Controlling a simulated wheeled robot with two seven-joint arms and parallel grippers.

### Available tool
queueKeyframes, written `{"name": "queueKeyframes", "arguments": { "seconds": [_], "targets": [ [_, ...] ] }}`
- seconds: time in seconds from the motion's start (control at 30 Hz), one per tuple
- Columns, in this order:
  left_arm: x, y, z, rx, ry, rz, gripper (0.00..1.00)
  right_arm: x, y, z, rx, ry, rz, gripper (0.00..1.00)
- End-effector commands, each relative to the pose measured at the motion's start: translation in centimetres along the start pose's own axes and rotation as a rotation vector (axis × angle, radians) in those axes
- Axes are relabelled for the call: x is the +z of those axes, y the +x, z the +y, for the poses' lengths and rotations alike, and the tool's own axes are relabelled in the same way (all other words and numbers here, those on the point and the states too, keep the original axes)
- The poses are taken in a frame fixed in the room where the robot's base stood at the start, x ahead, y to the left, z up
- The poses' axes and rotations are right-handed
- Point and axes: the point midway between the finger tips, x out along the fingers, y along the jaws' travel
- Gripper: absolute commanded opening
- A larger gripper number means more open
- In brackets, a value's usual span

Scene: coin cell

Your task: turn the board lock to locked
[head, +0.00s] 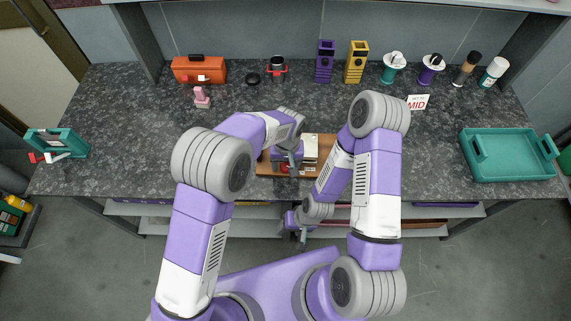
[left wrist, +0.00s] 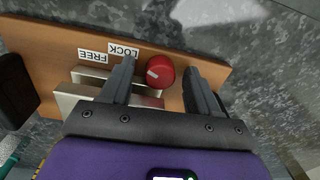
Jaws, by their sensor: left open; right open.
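The wooden board (head: 265,166) lies near the counter's front edge, mostly under my left arm in the head view. In the left wrist view the board (left wrist: 50,38) carries a LOCK label (left wrist: 123,50), a FREE label (left wrist: 93,56), pale metal blocks (left wrist: 80,103) and a round red knob (left wrist: 162,66). The knob has a white mark on its left side in that view. My left gripper (head: 293,168) is open over the board; its fingers (left wrist: 158,75) are on either side of the knob, with visible gaps. My right gripper (head: 301,238) is open and empty, off the counter's front edge.
A teal tray (head: 515,176) is at the right, a teal holder (head: 70,142) at the left. An orange toolbox (head: 200,70), purple and yellow boxes (head: 356,62), bottles (head: 494,71) and a MID sign (head: 417,102) stand farther back. Counter to the board's left is clear.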

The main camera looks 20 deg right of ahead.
Motion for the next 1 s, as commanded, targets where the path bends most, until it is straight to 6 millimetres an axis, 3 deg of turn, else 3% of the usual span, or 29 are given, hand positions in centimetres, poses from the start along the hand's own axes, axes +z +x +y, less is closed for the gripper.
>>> {"name": "queueKeyframes", "arguments": {
  "seconds": [0.3, 0.67, 0.83, 1.0],
  "targets": [
    [-0.01, 0.34, -0.02, 0.0, 0.0, 0.0, 0.61, -0.01, 0.03, 0.0, 0.0, 0.0, 0.0, 0.61],
    [-0.02, 0.31, -0.02, 0.0, 0.0, 0.001, 0.06, -0.01, 0.04, 0.01, 0.0, 0.0, 0.0, 0.61],
    [-0.02, 0.29, -0.07, 0.0, 0.05, 0.001, 0.05, -0.01, -0.05, -0.03, 0.0, 0.0, 0.0, 0.61],
    [0.0, 0.25, -0.1, 0.001, 0.235, 0.006, 0.05, 0.01, -0.24, -0.1, 0.0, 0.0, 0.0, 0.61]
  ]
}}
